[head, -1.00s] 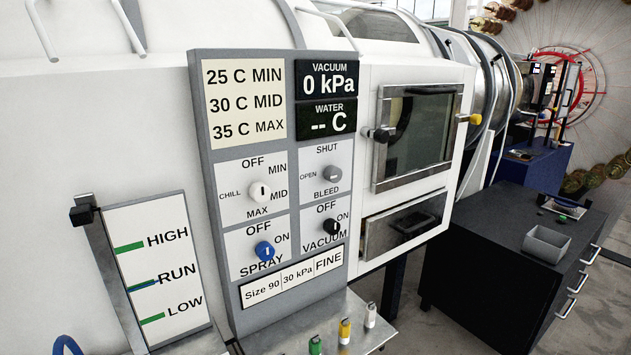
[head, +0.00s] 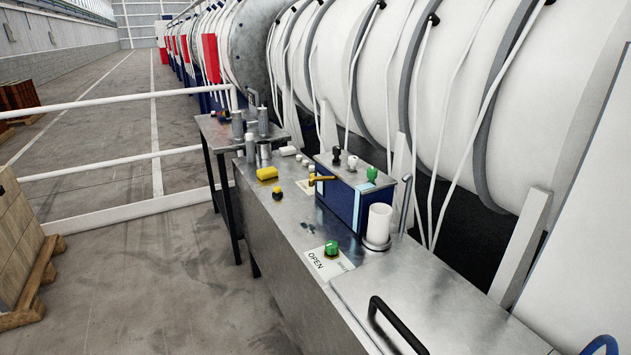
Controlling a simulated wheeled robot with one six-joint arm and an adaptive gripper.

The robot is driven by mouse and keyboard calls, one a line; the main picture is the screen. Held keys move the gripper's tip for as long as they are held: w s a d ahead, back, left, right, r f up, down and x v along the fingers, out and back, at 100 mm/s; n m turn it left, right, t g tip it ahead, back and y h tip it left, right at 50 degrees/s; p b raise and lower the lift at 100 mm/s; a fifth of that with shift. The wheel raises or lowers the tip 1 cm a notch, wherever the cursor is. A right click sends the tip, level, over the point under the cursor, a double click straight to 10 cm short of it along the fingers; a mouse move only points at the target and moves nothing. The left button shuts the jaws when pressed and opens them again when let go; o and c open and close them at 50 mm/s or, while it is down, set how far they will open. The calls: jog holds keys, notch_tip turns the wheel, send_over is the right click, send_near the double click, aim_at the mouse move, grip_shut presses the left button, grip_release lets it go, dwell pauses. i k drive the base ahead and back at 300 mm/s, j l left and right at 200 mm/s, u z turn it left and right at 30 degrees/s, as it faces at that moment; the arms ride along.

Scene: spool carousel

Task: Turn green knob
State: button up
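A green knob (head: 331,248) sits on a white label plate (head: 328,262) on the metal bench top, below the middle of the head view. The plate reads OPEN on its left side; the lettering on its right side is too small to read surely. My gripper is not in view.
A white cup (head: 378,224) stands beside the blue box, which has a brass tap (head: 322,179). A yellow block (head: 267,173) lies farther back. A lid with a black handle (head: 398,325) covers the near bench. White rails and a wooden crate (head: 18,245) stand left; floor between is clear.

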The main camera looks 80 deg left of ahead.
aim_at(372, 175)
jog(key=u, duration=2.05)
jog(key=j, duration=0.1)
